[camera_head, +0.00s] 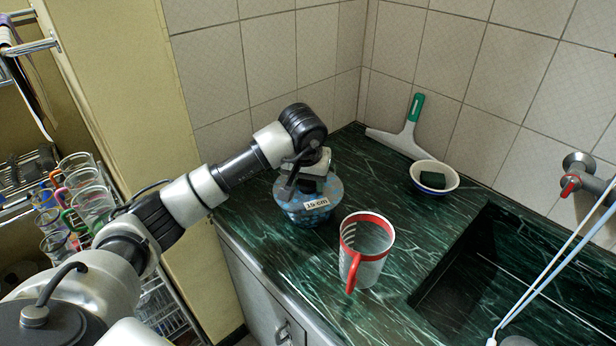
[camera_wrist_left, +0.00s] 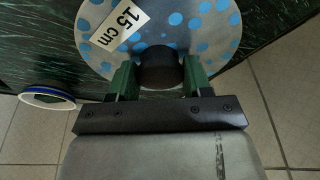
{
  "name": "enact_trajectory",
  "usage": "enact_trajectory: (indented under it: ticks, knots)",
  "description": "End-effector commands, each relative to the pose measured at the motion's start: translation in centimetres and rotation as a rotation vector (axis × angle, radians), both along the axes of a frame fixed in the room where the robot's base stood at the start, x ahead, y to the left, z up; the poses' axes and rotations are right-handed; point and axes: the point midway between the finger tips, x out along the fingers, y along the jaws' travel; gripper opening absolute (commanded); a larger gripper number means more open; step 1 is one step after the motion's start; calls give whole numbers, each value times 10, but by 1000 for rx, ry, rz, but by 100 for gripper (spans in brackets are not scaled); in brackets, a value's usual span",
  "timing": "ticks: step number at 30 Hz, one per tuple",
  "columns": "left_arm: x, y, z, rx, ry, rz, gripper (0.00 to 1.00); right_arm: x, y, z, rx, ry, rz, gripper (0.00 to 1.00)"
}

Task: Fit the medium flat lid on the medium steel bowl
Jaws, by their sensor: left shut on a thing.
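The flat lid (camera_head: 322,190) is round, pale with blue dots, and carries a "15 cm" label. It also shows in the left wrist view (camera_wrist_left: 210,28), with a black knob (camera_wrist_left: 160,68) in its middle. My left gripper (camera_head: 308,180) comes down from above and is shut on that knob, its green finger pads (camera_wrist_left: 160,78) on either side. Under the lid a shiny rounded shape shows, which looks like the steel bowl (camera_head: 305,216) on the counter, mostly hidden. I cannot tell whether the lid touches its rim. My right gripper is not in view.
A clear jug with red rim and handle (camera_head: 366,262) stands close to the right. Behind are a white bowl with blue rim (camera_head: 449,188) and a squeegee (camera_head: 404,136) near the wall. The sink (camera_head: 480,260) opens at right. A rack of glasses (camera_head: 85,195) stands left.

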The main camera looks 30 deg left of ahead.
Motion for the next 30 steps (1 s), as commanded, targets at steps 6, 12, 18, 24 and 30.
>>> enact_trajectory:
  ticks: [6,12,18,24,30]
  knots:
    - [0,0,-2,-1,-1,1,24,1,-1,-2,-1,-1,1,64]
    - [0,0,-2,-1,-1,1,58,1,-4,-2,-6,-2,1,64]
    - [0,0,-2,-1,-1,0,79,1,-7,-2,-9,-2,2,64]
    - [0,0,-2,-1,0,0,79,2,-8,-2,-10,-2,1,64]
    - [-4,-1,18,0,-5,-2,79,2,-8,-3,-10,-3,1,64]
